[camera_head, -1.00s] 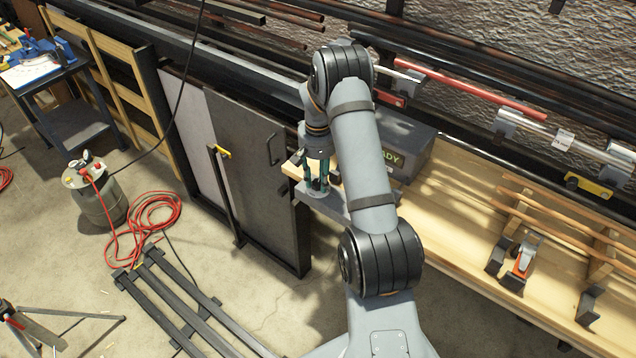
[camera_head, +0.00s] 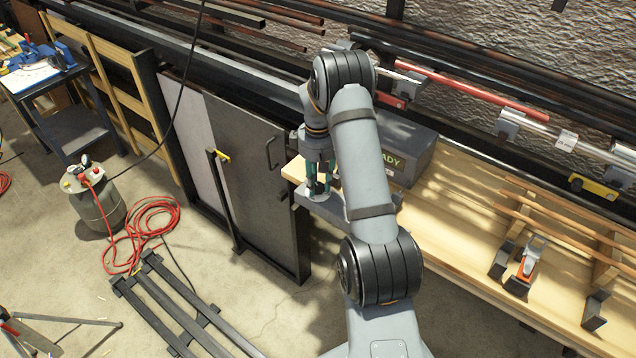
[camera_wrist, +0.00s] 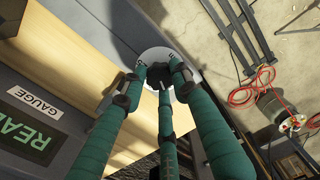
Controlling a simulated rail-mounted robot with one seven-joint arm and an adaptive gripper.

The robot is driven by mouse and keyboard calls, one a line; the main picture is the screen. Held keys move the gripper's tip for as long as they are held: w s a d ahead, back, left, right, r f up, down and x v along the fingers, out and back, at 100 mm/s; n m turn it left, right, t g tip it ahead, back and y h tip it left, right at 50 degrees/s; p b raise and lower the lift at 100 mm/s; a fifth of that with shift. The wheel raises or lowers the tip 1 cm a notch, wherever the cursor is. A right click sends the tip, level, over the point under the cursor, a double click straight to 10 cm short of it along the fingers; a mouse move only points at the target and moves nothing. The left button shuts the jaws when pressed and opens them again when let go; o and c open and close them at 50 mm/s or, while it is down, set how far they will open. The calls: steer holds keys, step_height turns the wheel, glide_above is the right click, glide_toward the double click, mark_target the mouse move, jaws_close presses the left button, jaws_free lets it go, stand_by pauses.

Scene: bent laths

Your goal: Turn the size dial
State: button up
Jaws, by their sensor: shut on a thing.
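The size dial is a dark knob (camera_wrist: 159,73) on a round white plate (camera_wrist: 155,54) with small marks at its edge, in the upper middle of the wrist view. My gripper (camera_wrist: 160,84) has three teal fingers with dark tips, closed around the knob from several sides. In the head view my gripper (camera_head: 318,187) points down at the dial's plate, at the left end of the bench. The fingers and my arm hide much of the dial there, and I cannot read its setting.
A grey gauge box (camera_head: 408,145) with a "READY" display stands right beside my gripper; its "GAUGE" label (camera_wrist: 35,102) shows in the wrist view. The wooden bench (camera_head: 455,205) carries bent laths and an orange-handled clamp (camera_head: 526,262) farther right. A dark cabinet (camera_head: 255,165) stands left.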

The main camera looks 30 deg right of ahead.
mark_target(318, 186)
steer(key=shift+n, duration=0.3)
stand_by(0.4)
steer(key=o, duration=1)
steer(key=shift+o, duration=0.7)
step_height(318, 186, up, 12)
step_height(318, 186, down, 12)
steer(key=shift+f, duration=0.1)
